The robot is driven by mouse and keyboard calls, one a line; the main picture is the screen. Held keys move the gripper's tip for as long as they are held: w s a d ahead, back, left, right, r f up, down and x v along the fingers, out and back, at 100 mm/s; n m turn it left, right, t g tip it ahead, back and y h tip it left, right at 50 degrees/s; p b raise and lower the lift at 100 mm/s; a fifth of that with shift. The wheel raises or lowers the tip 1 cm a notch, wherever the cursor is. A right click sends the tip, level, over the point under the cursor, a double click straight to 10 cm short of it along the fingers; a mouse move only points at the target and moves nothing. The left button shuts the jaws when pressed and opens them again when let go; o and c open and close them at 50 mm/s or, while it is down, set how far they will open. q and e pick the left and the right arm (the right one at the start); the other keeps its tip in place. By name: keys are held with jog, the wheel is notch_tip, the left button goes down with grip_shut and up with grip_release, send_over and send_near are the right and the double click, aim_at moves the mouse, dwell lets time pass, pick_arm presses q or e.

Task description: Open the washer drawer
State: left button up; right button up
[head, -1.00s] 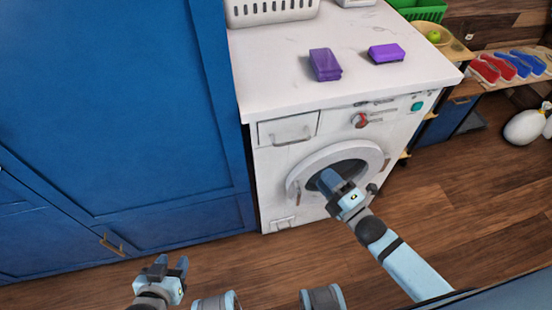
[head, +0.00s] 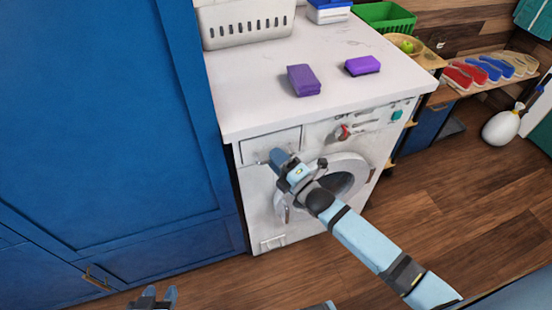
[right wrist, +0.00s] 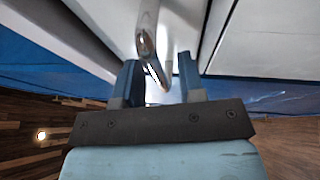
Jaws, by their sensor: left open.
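The white washer (head: 262,205) stands right of the blue cabinet. Its drawer (head: 262,147), at the upper left of the front, looks shut. My right gripper (head: 277,158) is in front of the drawer and hides most of its handle in the head view. In the right wrist view the curved metal handle (right wrist: 152,58) lies between the spread fingers of my right gripper (right wrist: 160,82). The jaws look open, with a gap beside the handle; I cannot tell whether either finger touches it. My left gripper (head: 154,295) is open and empty at the bottom edge, away from the washer.
The washer top (head: 240,95) carries two purple sponges (head: 304,80) (head: 362,66) and a white basket (head: 248,24). The round washer door (head: 350,165) is below and right of the drawer. The blue cabinet (head: 100,110) closes off the left side.

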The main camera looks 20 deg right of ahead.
jog(key=shift+w+a, duration=0.15)
jog(key=shift+w, duration=0.05)
grip_shut()
pick_arm(q)
notch_tip(320, 180, up, 2)
jog(key=p, duration=0.4)
jog(key=shift+s+a+n+p, duration=0.15)
jog(key=shift+n+p, duration=0.15)
jog(key=shift+p, duration=0.1)
pick_arm(e)
jog(key=s, duration=1.2)
jog(key=shift+d, duration=0.25)
jog(key=shift+s, duration=0.1)
pick_arm(q)
jog(key=shift+a, duration=0.15)
pick_arm(e)
grip_release()
